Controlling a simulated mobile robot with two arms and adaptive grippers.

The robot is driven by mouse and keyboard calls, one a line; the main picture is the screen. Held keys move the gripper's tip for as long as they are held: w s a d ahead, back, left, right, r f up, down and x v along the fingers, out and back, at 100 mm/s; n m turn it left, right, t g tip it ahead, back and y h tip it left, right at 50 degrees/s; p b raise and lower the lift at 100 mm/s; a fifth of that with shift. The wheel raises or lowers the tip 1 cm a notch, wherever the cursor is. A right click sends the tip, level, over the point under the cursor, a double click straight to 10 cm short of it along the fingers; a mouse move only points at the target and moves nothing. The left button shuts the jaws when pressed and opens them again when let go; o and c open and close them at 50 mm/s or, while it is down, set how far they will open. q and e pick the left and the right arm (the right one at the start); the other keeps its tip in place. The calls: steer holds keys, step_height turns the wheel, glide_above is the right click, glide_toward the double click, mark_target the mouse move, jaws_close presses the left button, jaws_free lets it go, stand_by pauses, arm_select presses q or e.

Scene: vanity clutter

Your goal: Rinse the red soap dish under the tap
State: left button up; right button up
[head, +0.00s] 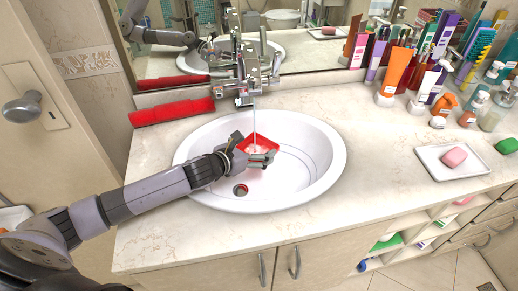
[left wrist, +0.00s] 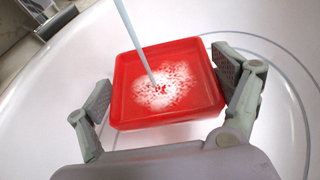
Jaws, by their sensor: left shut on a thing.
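The red soap dish (head: 264,144) is a square, shallow dish held over the white sink basin (head: 315,145). My left gripper (head: 250,152) reaches in from the left and is shut on the dish. In the left wrist view the dish (left wrist: 130,105) sits between the two fingers of my left gripper (left wrist: 165,95). A thin stream of water (head: 254,118) falls from the chrome tap (head: 243,85) into the dish. White, foamy-looking patches and splash marks lie on its floor. My right gripper is not in view.
A red rolled towel (head: 172,112) lies left of the tap. A white tray with pink soap (head: 454,157) stands right of the sink. Bottles, tubes and an orange tube (head: 396,72) crowd the back right. The mirror (head: 170,50) is behind the tap. The front left counter is clear.

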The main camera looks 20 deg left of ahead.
arm_select(q)
steer(key=shift+w, duration=0.1)
stand_by(0.6)
steer(key=shift+w+d, duration=0.1)
steer(key=shift+w, duration=0.4)
steer(key=shift+s+p, duration=0.15)
steer(key=shift+p, duration=0.25)
steer(key=shift+s+a, duration=0.2)
steer(key=shift+s, duration=0.25)
steer(key=shift+w, duration=0.1)
steer(key=shift+w+d+p, duration=0.2)
steer(key=shift+w+p, duration=0.25)
steer(key=shift+w, duration=0.05)
steer(key=shift+a, duration=0.15)
